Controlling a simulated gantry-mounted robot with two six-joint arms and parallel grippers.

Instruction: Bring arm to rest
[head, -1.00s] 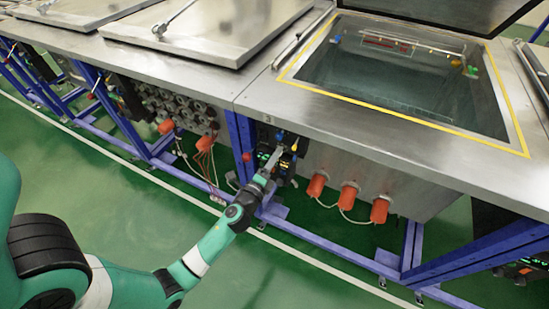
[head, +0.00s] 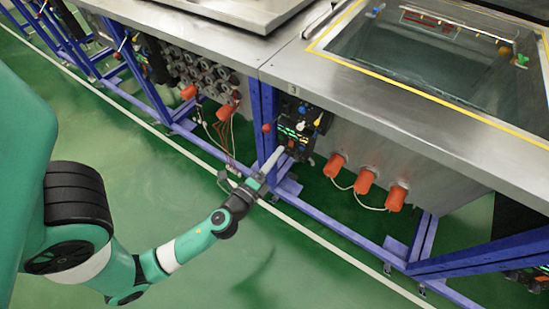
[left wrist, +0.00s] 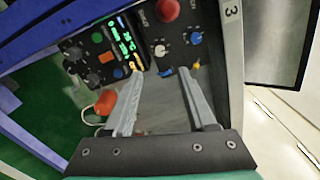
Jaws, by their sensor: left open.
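My left arm reaches in from the left in the head view. Its gripper (head: 272,160) is in front of the control panel (head: 297,130) under the steel bench. The fingers look apart from the panel. My right gripper does not show.
The steel bench (head: 400,125) holds an open tank (head: 420,60) with a yellow border. The green floor (head: 200,185) in front is clear.

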